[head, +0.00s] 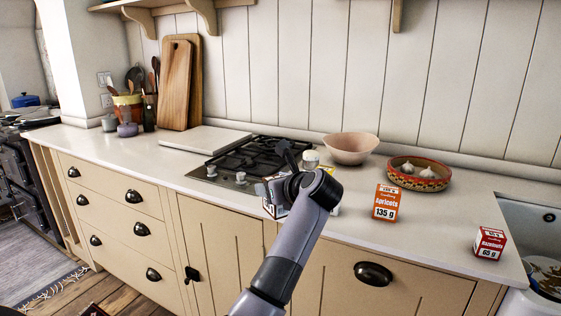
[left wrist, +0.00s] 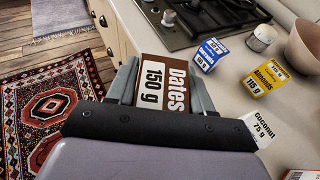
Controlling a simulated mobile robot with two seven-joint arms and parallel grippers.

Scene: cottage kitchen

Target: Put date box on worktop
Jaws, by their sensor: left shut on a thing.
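The date box (left wrist: 165,84) is brown with a white label reading Dates 150 g. It sits between the fingers of my left gripper (left wrist: 162,68), which is shut on it. In the left wrist view it shows over the worktop's front edge; I cannot tell whether it touches the worktop. In the head view my left gripper (head: 285,182) is over the front of the worktop (head: 345,219), before the hob, and my arm largely hides what it holds. My right gripper is not in view.
A blue box (left wrist: 209,55), a yellow almonds box (left wrist: 263,80), a coconut box (left wrist: 262,127) and a white jar (left wrist: 261,38) stand nearby. An apricots box (head: 386,203), hazelnuts box (head: 490,243), pink bowl (head: 350,149), garlic bowl (head: 419,181) and hob (head: 236,169) share the worktop.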

